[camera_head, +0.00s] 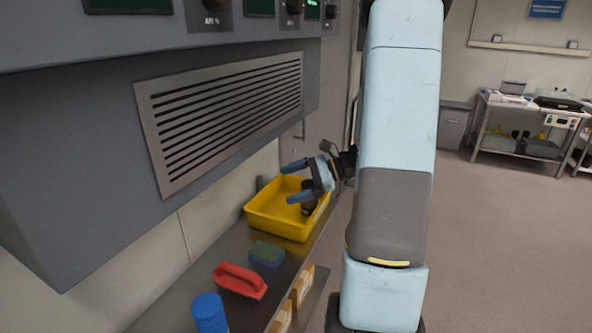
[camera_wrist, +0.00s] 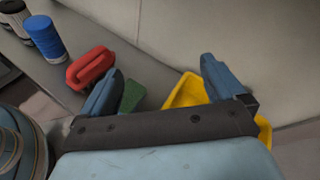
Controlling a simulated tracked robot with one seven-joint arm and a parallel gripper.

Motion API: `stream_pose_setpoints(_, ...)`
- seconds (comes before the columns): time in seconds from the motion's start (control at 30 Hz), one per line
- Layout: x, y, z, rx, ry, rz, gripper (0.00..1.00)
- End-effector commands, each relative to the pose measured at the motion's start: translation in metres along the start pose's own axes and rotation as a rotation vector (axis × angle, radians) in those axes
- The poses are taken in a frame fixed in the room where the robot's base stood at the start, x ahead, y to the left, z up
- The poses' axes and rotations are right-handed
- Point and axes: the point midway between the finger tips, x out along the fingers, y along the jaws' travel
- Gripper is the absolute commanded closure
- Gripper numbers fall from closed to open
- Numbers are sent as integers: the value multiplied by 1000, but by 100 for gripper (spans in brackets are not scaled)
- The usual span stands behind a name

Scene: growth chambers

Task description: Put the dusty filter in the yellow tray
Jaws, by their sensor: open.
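The yellow tray (camera_head: 262,228) stands on the steel bench by the wall. In the wrist view the tray (camera_wrist: 188,92) is partly hidden behind my gripper. My gripper (camera_head: 297,182) is over the tray, its two blue fingers apart and nothing between them. The wrist view shows the open fingers too (camera_wrist: 160,68). A dark round object (camera_head: 309,198) shows at the tray's right side, behind a finger; I cannot tell what it is. A pale ribbed cylinder with a dark end (camera_wrist: 14,14), perhaps a filter, is at the wrist view's top left corner; I cannot tell if it is dusty.
On the bench in front of the tray are a green sponge (camera_head: 266,254), a red-handled tool (camera_head: 240,281) and a blue cylinder (camera_head: 208,312). Small boxes (camera_head: 302,285) sit below the bench edge. A grey cabinet with a vent grille (camera_head: 225,115) overhangs the bench.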

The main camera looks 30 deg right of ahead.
Motion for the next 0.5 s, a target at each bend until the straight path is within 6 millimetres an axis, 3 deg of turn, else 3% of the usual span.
stream_pose_setpoints(0.03,6,7,17,-57,20,55,3)
stream_pose_setpoints(0.2,18,32,58,-234,97,229,3)
stream_pose_setpoints(0.5,21,78,114,-571,248,499,3)
